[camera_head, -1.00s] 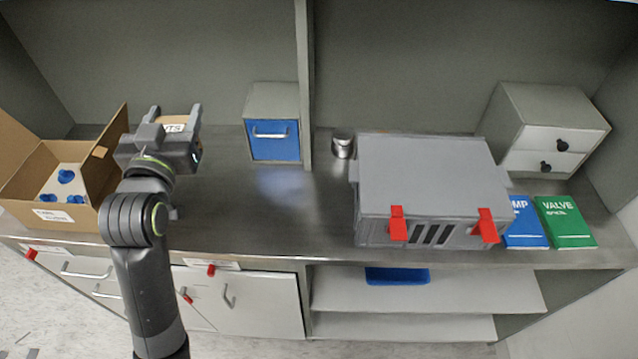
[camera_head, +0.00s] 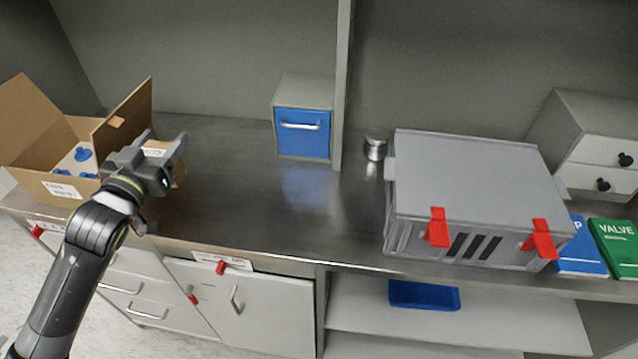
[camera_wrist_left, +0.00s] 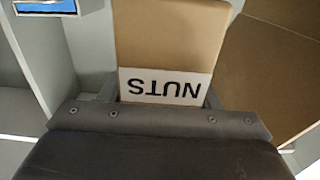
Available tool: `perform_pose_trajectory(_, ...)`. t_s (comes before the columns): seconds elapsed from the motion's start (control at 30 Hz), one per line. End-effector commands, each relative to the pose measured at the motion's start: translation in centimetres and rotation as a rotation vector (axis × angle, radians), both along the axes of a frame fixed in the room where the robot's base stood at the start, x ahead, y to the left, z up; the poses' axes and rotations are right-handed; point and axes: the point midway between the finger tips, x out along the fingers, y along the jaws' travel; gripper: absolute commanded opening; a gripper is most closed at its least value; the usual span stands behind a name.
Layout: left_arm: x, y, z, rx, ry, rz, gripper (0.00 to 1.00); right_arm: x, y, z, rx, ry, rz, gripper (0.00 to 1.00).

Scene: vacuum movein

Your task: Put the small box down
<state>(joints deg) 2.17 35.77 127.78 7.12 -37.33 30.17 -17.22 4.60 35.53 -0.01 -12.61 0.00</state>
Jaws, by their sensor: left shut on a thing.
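The small box (camera_wrist_left: 170,45) is tan cardboard with a white label reading NUTS. It fills the middle of the left wrist view, between the fingers of my left gripper. In the head view the small box (camera_head: 180,172) shows only in part behind my left gripper (camera_head: 158,148), which is shut on it. The gripper is over the left part of the metal counter (camera_head: 240,215), just right of the open cardboard box. I cannot tell whether the small box touches the counter. My right gripper is not in view.
The open cardboard box (camera_head: 75,190) holds a white piece with blue knobs (camera_head: 82,154). A blue-front drawer unit (camera_head: 303,130), a metal cylinder (camera_head: 376,150), and a grey case (camera_head: 465,180) with red latches stand farther right. The counter's middle is clear.

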Motion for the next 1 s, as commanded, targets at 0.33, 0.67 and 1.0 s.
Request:
perform_pose_trajectory(0.33,0.0,0.2,-2.4,-0.006,0.005,0.0,0.28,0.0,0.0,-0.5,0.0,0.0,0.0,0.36)
perform_pose_trajectory(0.67,0.0,0.1,-6.6,-0.002,0.001,-0.001,0.28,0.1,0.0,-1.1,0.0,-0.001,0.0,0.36)
perform_pose_trajectory(1.0,0.0,0.1,-10.2,-0.003,0.001,0.0,0.28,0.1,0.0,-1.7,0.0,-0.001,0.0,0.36)
